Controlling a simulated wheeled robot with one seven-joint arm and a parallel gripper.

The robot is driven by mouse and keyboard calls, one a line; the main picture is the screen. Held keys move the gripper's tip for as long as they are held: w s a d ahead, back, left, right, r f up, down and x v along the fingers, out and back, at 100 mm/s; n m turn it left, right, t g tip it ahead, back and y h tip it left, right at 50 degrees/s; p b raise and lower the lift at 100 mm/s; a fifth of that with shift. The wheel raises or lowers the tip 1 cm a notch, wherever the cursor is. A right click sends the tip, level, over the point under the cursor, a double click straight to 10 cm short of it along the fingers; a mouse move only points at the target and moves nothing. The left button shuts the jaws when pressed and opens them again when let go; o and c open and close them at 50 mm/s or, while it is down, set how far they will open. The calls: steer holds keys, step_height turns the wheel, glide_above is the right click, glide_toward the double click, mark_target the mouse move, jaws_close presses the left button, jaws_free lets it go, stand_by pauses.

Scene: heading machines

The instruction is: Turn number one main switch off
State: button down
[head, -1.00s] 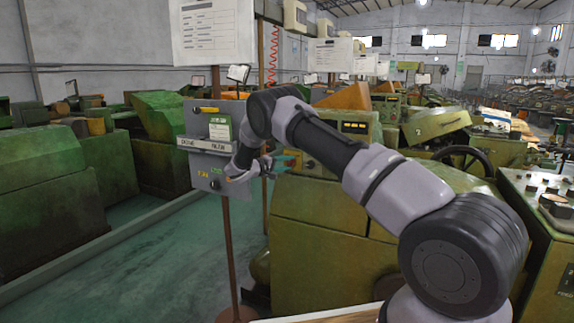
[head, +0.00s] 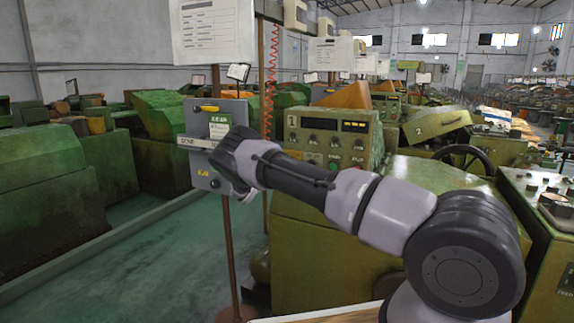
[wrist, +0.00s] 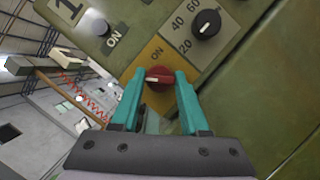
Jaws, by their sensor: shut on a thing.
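The red main switch knob (wrist: 159,73) sits on a yellow plate (wrist: 143,61) with an ON label above it in the wrist view. A white mark shows at the knob's left end. My gripper (wrist: 160,80) has its teal fingers on both sides of the knob, shut on it. In the head view the machine's green control panel (head: 328,136) is marked 1. My arm and wrist hide the gripper fingers and the red switch there.
A black dial (wrist: 206,24) and another knob (wrist: 98,26) are close to the switch. A machine marked 2 (head: 440,125) is at the right. Floor (head: 150,265) is clear at lower left.

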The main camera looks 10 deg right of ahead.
steer(key=shift+n+t, duration=0.6)
steer(key=shift+n, duration=0.6)
steer(key=shift+c, duration=2)
jaws_free()
steer(key=v, duration=1.1)
steer(key=shift+d, duration=0.1)
